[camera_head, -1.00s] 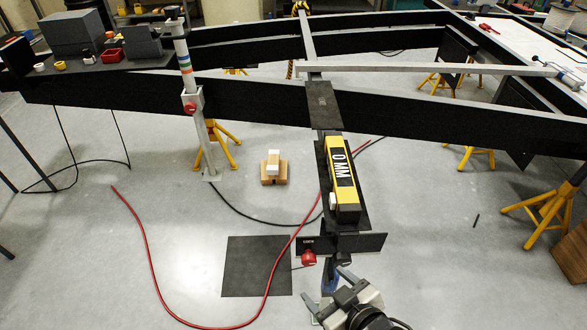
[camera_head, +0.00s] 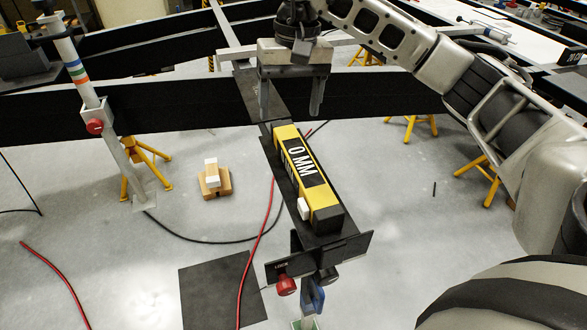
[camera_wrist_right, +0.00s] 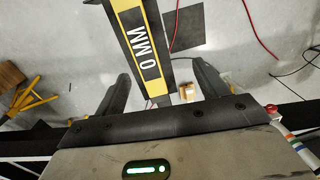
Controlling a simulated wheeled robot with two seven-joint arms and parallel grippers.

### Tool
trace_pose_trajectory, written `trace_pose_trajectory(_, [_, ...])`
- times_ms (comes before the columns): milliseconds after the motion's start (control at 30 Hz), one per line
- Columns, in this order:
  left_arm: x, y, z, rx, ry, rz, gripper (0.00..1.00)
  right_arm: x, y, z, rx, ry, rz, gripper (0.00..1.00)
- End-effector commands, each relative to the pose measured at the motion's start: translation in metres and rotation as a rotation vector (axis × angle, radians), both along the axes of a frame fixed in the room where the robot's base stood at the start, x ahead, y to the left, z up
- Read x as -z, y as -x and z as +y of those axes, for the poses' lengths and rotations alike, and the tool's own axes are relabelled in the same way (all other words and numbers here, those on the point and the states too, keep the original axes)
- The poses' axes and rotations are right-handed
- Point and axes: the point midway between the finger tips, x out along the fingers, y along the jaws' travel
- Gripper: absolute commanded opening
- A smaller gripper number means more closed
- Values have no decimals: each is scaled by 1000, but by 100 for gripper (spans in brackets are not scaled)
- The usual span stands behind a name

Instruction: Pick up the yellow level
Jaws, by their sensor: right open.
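The yellow level (camera_head: 300,176), yellow and black with "0 MM" on it, lies on a narrow dark plate (camera_head: 268,150) along the chassis tongue in the head view. My right gripper (camera_head: 290,106) is open and empty, pointing down above the far end of the level. In the right wrist view the level (camera_wrist_right: 138,45) runs in from the top, and its near end lies between the two spread fingers (camera_wrist_right: 162,82). I see no contact between the fingers and the level. My left gripper is not in view.
A red knob (camera_head: 287,285) and a dark cross plate (camera_head: 345,248) are at the level's near end. Black chassis beams (camera_head: 180,105) cross behind. A jack post with a red knob (camera_head: 95,126) stands left. Wooden blocks (camera_head: 214,182) and a red cable (camera_head: 258,240) are on the floor.

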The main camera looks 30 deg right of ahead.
Motion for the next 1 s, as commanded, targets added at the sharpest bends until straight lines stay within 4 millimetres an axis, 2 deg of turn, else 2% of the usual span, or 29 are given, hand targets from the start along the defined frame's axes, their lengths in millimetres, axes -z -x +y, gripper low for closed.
trace_pose_trajectory(33, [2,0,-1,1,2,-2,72,-6,-1,-15,-12,52,-11,73])
trace_pose_trajectory(167, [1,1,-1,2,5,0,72,-6,0,-30,-31,111,-11,73])
trace_pose_trajectory(600, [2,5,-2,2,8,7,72,79,0,-29,-34,109,-9,73])
trace_pose_trajectory(867, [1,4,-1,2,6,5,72,97,-2,-28,-33,107,-10,73])
trace_pose_trajectory(1000, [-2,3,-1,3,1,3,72,117,-8,-27,-34,106,-9,73])
